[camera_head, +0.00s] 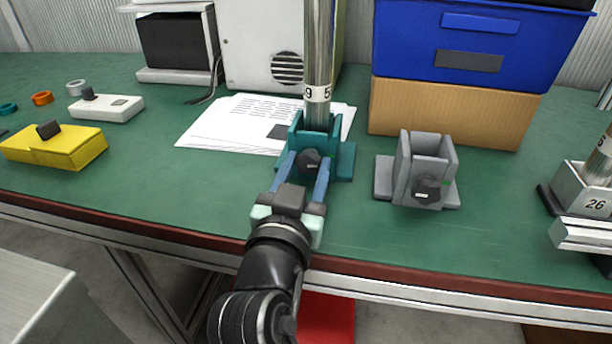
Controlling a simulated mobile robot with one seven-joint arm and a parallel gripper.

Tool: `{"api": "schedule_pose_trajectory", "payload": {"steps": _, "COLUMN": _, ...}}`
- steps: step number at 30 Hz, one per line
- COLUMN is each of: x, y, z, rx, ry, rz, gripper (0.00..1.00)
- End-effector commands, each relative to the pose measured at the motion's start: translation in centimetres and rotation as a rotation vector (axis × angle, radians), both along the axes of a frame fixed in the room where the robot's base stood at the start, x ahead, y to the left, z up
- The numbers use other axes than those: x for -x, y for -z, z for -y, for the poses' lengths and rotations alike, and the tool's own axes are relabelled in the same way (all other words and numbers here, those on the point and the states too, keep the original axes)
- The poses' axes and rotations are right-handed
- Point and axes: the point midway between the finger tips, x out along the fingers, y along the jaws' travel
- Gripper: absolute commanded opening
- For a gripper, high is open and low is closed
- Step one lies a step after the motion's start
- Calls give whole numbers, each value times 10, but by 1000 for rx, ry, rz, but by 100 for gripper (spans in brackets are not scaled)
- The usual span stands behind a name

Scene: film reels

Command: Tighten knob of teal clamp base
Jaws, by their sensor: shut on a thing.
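The teal clamp base (343,163) stands on the green workbench near the middle of the view. An upright metal tube (319,50) with a white number band sits in it. The dark knob (308,160) is on the clamp's front face, towards me. My gripper (307,170) reaches up from the front edge, its two blue fingers on either side of the knob and shut on it. The fingers hide part of the clamp's lower front.
A grey clamp base (410,170) with a dark knob stands empty to the right. Papers (235,122) lie behind the teal clamp. A blue box (470,45) rests on a cardboard box (450,108). A yellow block (70,150) and a white block (108,108) lie left. The bench between is clear.

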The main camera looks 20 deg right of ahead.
Motion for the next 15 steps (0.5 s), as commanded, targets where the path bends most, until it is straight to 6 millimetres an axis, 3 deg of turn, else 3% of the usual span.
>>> {"api": "schedule_pose_trajectory", "payload": {"steps": 15, "x": 0, "y": 1, "z": 0, "rx": -128, "ry": 0, "rz": 82, "gripper": 0}}
